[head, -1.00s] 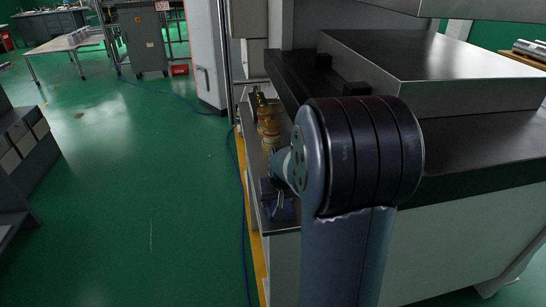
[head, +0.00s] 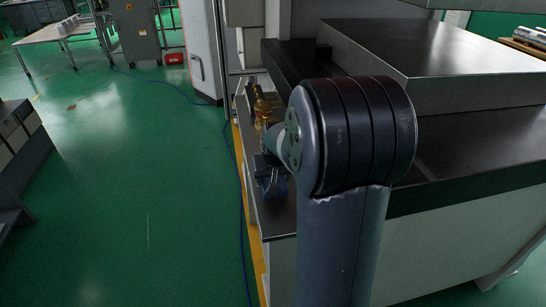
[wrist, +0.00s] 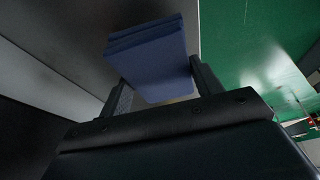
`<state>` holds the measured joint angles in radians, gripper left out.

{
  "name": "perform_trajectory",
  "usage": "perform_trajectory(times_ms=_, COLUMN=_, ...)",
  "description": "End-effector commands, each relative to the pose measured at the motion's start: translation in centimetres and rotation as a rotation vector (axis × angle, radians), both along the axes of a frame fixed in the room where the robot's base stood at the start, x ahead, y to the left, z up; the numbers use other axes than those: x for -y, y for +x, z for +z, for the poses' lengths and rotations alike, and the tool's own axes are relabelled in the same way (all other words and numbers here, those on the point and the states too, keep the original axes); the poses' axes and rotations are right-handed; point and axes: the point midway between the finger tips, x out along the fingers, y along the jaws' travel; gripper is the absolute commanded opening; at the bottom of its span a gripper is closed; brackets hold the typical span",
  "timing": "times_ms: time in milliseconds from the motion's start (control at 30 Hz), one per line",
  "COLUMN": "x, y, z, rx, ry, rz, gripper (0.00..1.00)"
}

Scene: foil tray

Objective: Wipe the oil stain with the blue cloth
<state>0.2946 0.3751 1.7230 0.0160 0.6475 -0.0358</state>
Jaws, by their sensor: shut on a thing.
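My gripper (wrist: 160,95) is shut on the blue cloth (wrist: 152,55), a thick folded block held between the two fingers in the wrist view. In the head view the cloth (head: 271,188) shows small and low at the left end of the metal bench, and my arm hides part of the gripper (head: 270,168). I cannot tell whether the cloth touches the bench. No oil stain is clear on the bench. A small brown patch (head: 72,106) lies on the green floor at the left; I cannot tell what it is.
Amber bottles (head: 262,107) stand on the bench strip (head: 280,218) just beyond my gripper. A raised metal block (head: 430,45) sits on the bench to the right. A blue cable (head: 240,200) runs along the floor beside the bench. The green floor (head: 130,190) at left is mostly open.

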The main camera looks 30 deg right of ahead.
Motion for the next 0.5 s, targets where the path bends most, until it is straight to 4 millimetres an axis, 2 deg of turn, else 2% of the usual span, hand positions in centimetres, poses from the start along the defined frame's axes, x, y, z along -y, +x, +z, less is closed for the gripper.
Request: perform_trajectory(times_ms=500, x=-0.3, y=0.2, z=5.0, rx=-0.001, ry=0.0, rz=0.003, gripper=0.4)
